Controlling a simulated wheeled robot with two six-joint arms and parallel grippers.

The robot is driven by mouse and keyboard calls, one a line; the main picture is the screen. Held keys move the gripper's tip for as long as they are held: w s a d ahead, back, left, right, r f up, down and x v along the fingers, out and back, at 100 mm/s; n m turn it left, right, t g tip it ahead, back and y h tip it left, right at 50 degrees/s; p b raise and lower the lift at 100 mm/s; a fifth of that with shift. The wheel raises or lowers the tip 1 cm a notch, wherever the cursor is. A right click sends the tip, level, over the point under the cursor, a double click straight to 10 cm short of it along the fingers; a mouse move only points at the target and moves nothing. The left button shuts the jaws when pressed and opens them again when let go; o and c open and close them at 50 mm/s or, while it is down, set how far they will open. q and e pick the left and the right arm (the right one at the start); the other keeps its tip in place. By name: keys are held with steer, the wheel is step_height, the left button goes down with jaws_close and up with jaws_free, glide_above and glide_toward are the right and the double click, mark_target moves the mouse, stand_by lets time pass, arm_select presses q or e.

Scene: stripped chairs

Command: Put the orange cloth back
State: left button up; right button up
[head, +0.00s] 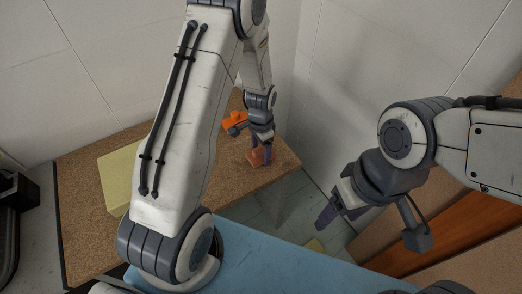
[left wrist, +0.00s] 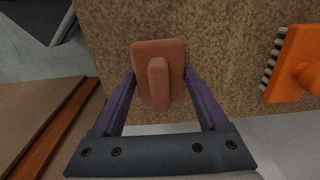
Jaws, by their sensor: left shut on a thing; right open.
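The orange cloth (head: 257,158) shows as a small orange-brown slab with a raised ridge on top, near the right end of the speckled brown table (head: 278,172). My left gripper (head: 262,151) points down and is shut on it. In the left wrist view the cloth (left wrist: 146,54) sits between the two purple fingers, over the table near its edge. I cannot tell whether it touches the table. My right gripper (head: 328,214) is open and empty, off the table's right side.
A bright orange brush (head: 235,119) with pale bristles lies on the table behind my left gripper; it also shows in the left wrist view (left wrist: 299,64). A pale yellow block (head: 120,178) is at the table's left. A blue surface (head: 290,260) is in front. White walls stand behind.

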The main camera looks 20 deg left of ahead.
arm_select(q)
steer(key=shift+f, duration=0.2)
steer(key=o, duration=1.2)
steer(key=shift+r, duration=0.1)
